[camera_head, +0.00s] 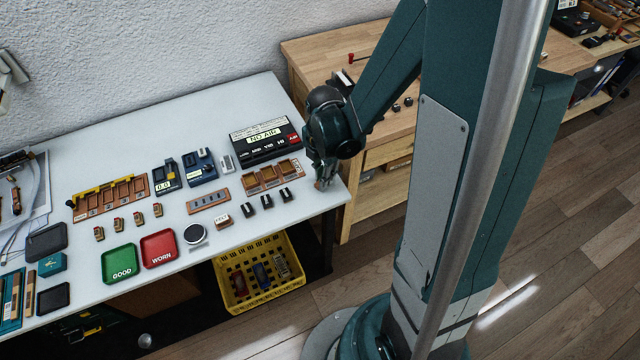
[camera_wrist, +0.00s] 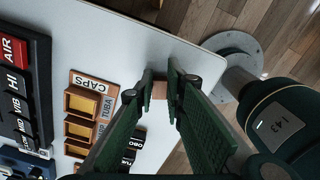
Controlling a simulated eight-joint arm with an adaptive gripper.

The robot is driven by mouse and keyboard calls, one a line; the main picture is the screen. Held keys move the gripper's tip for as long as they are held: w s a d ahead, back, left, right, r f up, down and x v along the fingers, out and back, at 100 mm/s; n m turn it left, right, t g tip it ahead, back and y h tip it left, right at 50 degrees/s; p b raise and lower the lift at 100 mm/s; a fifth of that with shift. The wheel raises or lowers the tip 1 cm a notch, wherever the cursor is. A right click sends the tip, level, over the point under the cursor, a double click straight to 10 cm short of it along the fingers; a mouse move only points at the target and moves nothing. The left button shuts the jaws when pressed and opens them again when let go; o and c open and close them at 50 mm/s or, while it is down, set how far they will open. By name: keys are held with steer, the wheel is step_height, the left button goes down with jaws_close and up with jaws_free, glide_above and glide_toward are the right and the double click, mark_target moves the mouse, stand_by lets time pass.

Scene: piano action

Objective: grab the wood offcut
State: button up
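The wood offcut (camera_wrist: 160,90) is a small brown block. In the wrist view it sits between the tips of my gripper (camera_wrist: 160,84), with a finger close against each side and no clear gap. My gripper looks shut on it. In the head view my gripper (camera_head: 323,180) points down at the right end of the white table (camera_head: 330,199), and a bit of brown shows at its fingertips. The fingers hide most of the block there. I cannot tell whether the block touches the table.
A three-compartment caps tray (camera_head: 272,176) and several small black blocks (camera_head: 267,201) lie just left of my gripper. The table's right edge is close by. A yellow crate (camera_head: 262,303) is below the front edge.

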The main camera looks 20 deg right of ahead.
steer(key=shift+r, duration=0.1)
step_height(320, 180, up, 10)
steer(key=p, duration=0.3)
stand_by(0.6)
